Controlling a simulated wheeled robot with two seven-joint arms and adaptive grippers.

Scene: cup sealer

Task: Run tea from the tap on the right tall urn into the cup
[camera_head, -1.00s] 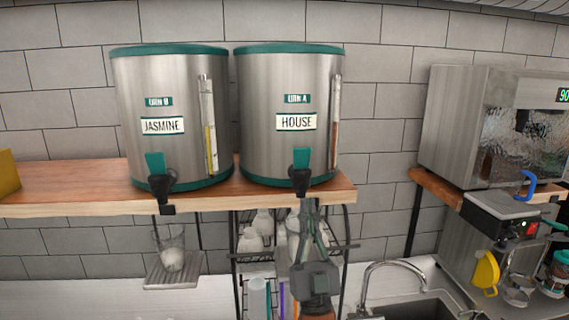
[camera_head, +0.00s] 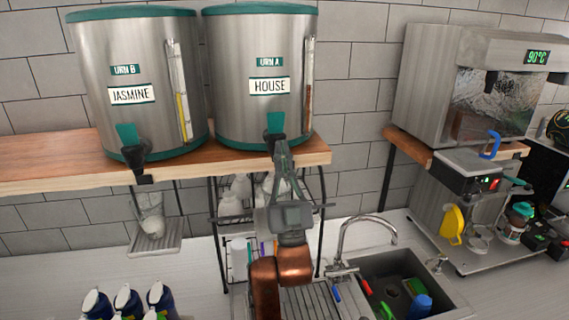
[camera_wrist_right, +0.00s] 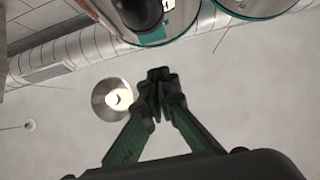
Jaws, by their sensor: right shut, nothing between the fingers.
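The right tall urn (camera_head: 255,105), labelled URN A HOUSE, is a steel cylinder on the wooden shelf. Its tap (camera_head: 276,134) is black with a green lever (camera_head: 275,121) at the lower front. My right gripper (camera_head: 281,148) is shut and empty, fingers pointing up just below this tap; whether it touches the tap I cannot tell. The shut fingertips also show in the right wrist view (camera_wrist_right: 159,76), below a dark tap (camera_wrist_right: 141,12). A clear cup (camera_head: 151,222) stands upright on a small slatted tray (camera_head: 157,246) below the left urn's tap. My left gripper is not in view.
The left urn (camera_head: 140,70), labelled JASMINE, stands beside the right one. A rack with white cups (camera_head: 241,186) hangs behind my right arm. A sink (camera_head: 395,270) with a curved faucet (camera_head: 343,235) lies right of it.

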